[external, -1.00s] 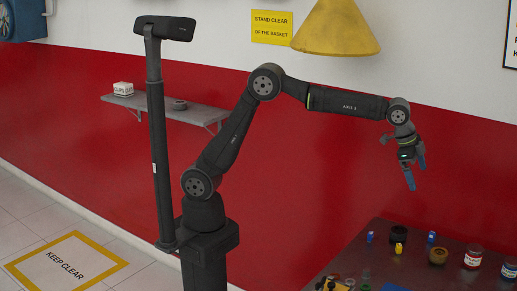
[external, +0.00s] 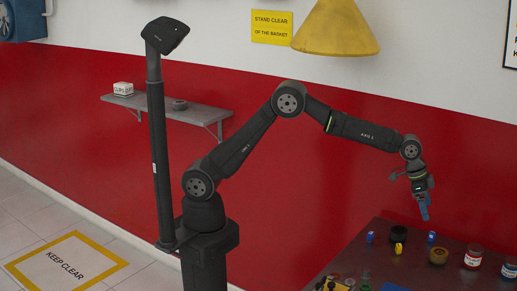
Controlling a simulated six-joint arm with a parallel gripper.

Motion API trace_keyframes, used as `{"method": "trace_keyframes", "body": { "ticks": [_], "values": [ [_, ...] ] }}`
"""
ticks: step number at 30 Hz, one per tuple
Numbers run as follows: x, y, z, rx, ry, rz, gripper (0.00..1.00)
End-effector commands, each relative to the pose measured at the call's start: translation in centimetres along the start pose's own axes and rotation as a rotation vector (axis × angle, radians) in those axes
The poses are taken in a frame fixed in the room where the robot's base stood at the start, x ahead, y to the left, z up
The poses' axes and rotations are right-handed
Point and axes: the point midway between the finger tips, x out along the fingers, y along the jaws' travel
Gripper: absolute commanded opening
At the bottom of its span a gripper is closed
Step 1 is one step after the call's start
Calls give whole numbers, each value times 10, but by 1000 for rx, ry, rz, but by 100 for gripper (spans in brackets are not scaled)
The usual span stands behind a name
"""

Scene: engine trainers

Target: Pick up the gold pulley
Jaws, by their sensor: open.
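A gold-brown round part (external: 438,256), which looks like the gold pulley, sits on the dark table (external: 452,281) towards its right side. It is small here, so its details are hard to make out. My gripper (external: 425,216) has blue fingers pointing down. It is open and empty, in the air above the table's back part. In the picture it is above and a little left of the gold-brown part, clearly apart from it.
A black round part (external: 398,233) and small blue parts (external: 370,237) (external: 431,237) stand nearby. A red-labelled jar (external: 473,257) and another jar (external: 508,269) stand to the right. Several small parts crowd the front left. A yellow lamp shade (external: 336,28) hangs above.

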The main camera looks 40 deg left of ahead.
Motion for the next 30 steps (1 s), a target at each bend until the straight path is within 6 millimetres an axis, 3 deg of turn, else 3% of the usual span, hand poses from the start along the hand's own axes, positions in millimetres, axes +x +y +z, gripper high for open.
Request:
{"method": "trace_keyframes", "body": {
  "ticks": [18, 30],
  "values": [
    [115, -2, 1, -24, 2, 7, 84],
    [148, -4, 0, -24, 1, 7, 84]
  ]
}}
